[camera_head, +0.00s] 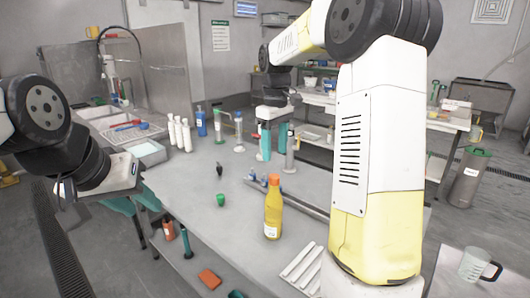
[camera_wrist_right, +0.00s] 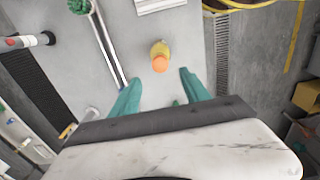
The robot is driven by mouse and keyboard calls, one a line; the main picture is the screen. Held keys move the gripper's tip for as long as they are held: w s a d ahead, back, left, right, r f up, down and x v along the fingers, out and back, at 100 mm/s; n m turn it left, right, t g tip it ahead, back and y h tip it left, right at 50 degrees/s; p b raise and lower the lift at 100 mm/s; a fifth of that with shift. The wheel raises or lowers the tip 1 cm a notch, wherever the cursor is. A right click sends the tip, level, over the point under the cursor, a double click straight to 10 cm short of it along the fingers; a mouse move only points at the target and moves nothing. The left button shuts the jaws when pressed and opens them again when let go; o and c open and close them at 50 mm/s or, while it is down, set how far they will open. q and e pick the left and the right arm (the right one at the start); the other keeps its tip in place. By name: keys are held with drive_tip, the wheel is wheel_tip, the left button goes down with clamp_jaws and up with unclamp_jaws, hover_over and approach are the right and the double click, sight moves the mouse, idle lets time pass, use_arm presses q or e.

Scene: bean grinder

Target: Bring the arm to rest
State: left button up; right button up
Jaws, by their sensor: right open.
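My right arm (camera_head: 385,170) fills the right of the head view and reaches forward over the grey workbench (camera_head: 215,175). My right gripper (camera_head: 274,150) is over the far part of the bench, with its teal fingers pointing down. In the right wrist view the right gripper (camera_wrist_right: 160,95) has its fingers spread wide, with nothing held between them. My left gripper (camera_head: 133,207) hangs at the bench's left edge. Its teal fingers point down, and the gap between them is unclear.
A yellow bottle (camera_head: 273,208) stands near the bench's front; white bottles (camera_head: 180,133) and a blue bottle (camera_head: 201,122) stand further back. A green-topped item (camera_head: 221,200) lies left of the yellow bottle. A metal bin (camera_head: 469,178) and a grey jug (camera_head: 478,265) are at the right.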

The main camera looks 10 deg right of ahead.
drive_tip(key=shift+s, duration=0.1)
drive_tip(key=s+a+r+m+t+y, duration=0.2)
drive_tip(key=s+m+t, duration=0.4)
drive_tip(key=s, duration=1.8)
drive_tip(key=shift+m, duration=0.5)
